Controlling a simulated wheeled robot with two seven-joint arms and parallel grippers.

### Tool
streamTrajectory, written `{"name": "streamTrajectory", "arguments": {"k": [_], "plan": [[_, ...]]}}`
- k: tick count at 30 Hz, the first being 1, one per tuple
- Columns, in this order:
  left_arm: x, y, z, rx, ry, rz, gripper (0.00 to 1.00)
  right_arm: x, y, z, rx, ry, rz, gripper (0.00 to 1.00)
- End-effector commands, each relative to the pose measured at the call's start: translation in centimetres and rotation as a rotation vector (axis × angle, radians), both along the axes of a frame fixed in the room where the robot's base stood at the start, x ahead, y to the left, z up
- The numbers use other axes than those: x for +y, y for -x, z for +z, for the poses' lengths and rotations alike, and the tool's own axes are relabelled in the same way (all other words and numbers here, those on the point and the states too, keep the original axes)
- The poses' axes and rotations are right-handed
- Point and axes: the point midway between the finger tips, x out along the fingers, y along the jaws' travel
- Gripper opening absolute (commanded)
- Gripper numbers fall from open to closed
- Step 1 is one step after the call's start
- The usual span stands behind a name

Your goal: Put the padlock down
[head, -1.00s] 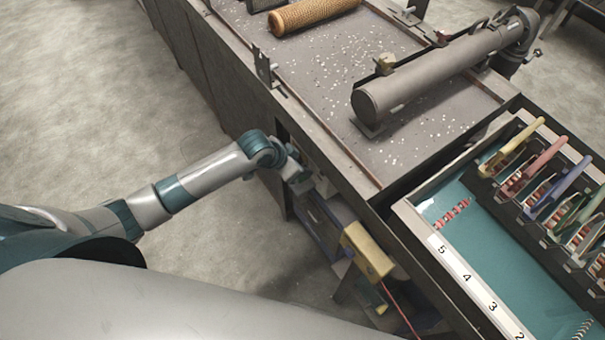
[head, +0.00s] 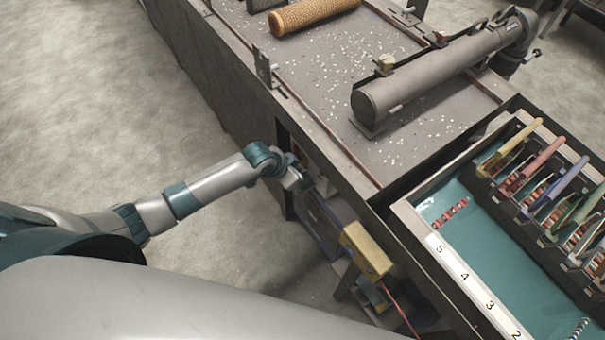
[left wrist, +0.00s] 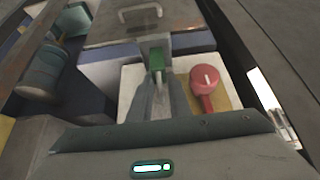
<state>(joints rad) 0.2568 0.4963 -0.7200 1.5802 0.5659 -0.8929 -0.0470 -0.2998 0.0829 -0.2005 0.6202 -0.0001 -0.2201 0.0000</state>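My left gripper (head: 304,186) is low beside the bench's left side in the head view. In the left wrist view the two fingers (left wrist: 155,80) are close together, with a small green block (left wrist: 156,60) at their tips. I take this block to be the padlock's body; its shackle is not clear. Behind and around the fingertips is a pale panel (left wrist: 130,90). A red rotary handle (left wrist: 205,80) on a yellow plate sits just right of the fingers. In the head view the padlock cannot be made out. My right gripper is not in view.
The bench (head: 330,60) carries a grey tube housing (head: 430,75) and a tan mesh tube (head: 312,14). A teal-lined tray (head: 480,245) with numbered edge and several coloured handles is at the right. A yellow box (head: 367,250) is close by the gripper. Floor at left is clear.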

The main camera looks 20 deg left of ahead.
Motion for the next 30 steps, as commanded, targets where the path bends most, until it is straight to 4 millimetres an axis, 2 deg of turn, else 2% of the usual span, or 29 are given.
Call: {"name": "streamTrajectory", "arguments": {"k": [1, 2, 11, 19, 30], "plan": [[0.0, 0.0, 0.0, 0.0, 0.0, 0.0, 0.29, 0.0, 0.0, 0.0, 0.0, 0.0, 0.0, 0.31], [0.0, 0.0, 0.0, 0.0, 0.0, 0.0, 0.35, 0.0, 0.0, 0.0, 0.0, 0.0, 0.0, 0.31], [0.0, 0.0, 0.0, 0.0, 0.0, 0.0, 0.35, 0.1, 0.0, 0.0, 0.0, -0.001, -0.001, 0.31], [0.3, 0.4, 1.0, 0.0, -0.001, -0.001, 0.35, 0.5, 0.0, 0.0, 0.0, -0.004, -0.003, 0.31], [2.0, 2.5, 5.2, -0.001, -0.001, -0.003, 0.35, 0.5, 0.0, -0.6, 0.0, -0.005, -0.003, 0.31]]}}
